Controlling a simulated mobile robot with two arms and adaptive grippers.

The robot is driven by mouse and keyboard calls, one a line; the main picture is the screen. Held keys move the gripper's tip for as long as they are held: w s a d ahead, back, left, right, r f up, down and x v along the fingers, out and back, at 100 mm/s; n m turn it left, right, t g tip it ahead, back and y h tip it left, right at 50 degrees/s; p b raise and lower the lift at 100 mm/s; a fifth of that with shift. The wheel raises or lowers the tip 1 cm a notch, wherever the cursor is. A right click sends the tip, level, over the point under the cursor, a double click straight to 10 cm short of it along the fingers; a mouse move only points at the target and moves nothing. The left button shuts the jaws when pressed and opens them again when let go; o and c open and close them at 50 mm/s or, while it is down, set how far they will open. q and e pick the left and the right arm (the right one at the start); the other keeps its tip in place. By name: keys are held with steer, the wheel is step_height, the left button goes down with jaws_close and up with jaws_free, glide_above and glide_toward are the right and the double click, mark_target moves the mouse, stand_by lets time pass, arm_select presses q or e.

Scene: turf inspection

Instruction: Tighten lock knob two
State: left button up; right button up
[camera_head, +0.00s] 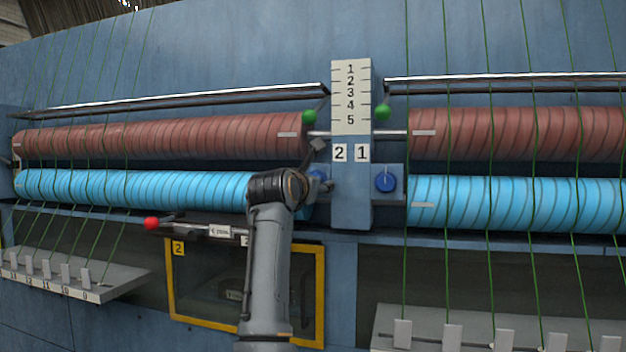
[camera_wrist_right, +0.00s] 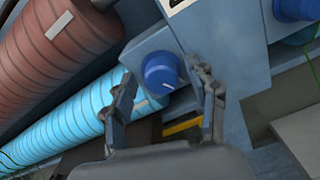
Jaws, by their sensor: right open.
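Lock knob two is a round blue knob below the label 2. In the head view it (camera_head: 317,176) is partly hidden by my right gripper (camera_head: 322,168). In the right wrist view the knob (camera_wrist_right: 161,73) shows a white mark on its face and sits on a grey-blue block. My right gripper (camera_wrist_right: 166,88) is open, its fingers pointing toward the knob, one on each side in the picture. I see no clear contact between fingers and knob. Lock knob one (camera_head: 385,181) is the similar blue knob under label 1. My left gripper is out of view.
Red-brown rollers (camera_head: 170,138) and bright blue rollers (camera_head: 130,188) run along both sides of the central numbered post (camera_head: 351,100). Green-knobbed levers flank the post. A red-ended lever (camera_head: 152,223) and a yellow-framed window (camera_head: 175,290) lie below. Green threads cross the machine front.

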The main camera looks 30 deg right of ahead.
steer(key=shift+s, duration=0.15)
steer(key=shift+c, duration=0.2)
steer(key=c, duration=1.1)
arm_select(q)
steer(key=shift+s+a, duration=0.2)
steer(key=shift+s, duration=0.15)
